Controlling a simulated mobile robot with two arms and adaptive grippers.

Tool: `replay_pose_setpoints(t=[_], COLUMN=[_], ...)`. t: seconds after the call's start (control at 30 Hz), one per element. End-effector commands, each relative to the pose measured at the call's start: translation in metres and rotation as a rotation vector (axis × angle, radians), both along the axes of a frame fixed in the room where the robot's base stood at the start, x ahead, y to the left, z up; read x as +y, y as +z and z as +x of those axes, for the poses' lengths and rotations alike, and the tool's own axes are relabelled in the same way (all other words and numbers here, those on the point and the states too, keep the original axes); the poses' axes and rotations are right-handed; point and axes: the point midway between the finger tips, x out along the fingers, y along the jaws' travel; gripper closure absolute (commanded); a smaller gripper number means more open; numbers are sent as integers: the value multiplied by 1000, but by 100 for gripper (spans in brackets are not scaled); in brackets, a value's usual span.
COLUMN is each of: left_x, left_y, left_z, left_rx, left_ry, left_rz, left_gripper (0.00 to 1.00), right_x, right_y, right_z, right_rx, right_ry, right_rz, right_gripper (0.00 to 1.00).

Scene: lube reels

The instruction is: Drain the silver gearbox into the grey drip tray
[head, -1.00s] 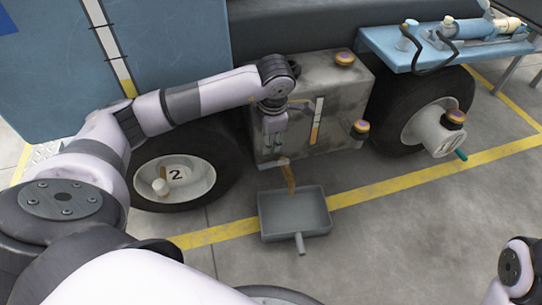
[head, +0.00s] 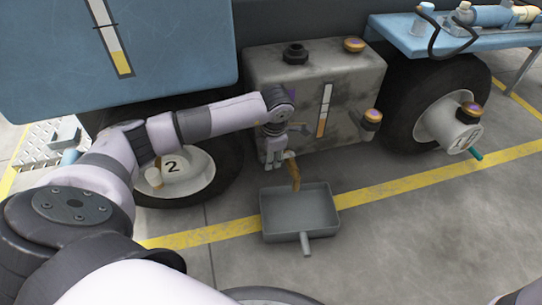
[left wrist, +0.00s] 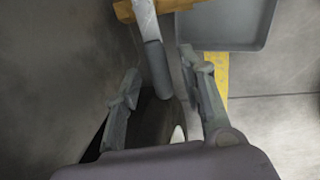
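The silver gearbox (head: 352,82) hangs between two wheels. A gauge (head: 325,110) on its front is orange in its lower part. The grey drip tray (head: 318,235) lies on the floor below it. A brown strip (head: 294,176), which looks like pouring oil, runs from the gearbox's lower left edge down to the tray. My left gripper (head: 273,161) is at that lower left edge. In the left wrist view my gripper (left wrist: 160,88) is open. A silver lever with a grey grip (left wrist: 155,68) reaches between its fingers; contact is unclear. My right gripper is out of view.
A black plug (head: 294,53) and a purple-and-gold cap (head: 354,45) sit on the gearbox top, with another cap (head: 372,117) at its right side. Wheels stand on both sides. A blue shelf (head: 440,40) juts out at the right.

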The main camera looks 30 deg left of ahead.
Motion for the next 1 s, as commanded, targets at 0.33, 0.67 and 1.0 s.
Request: replay_pose_setpoints(t=[0.33, 0.67, 1.0], left_x=[0, 0, 0], left_y=[0, 0, 1], left_z=[0, 0, 0], left_rx=[0, 0, 0], left_ry=[0, 0, 0], left_rz=[0, 0, 0], left_gripper=[73, 95, 100], right_x=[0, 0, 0], right_y=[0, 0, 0], right_z=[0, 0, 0], right_rx=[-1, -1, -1], right_ry=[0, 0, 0], right_rz=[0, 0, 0], right_gripper=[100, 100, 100])
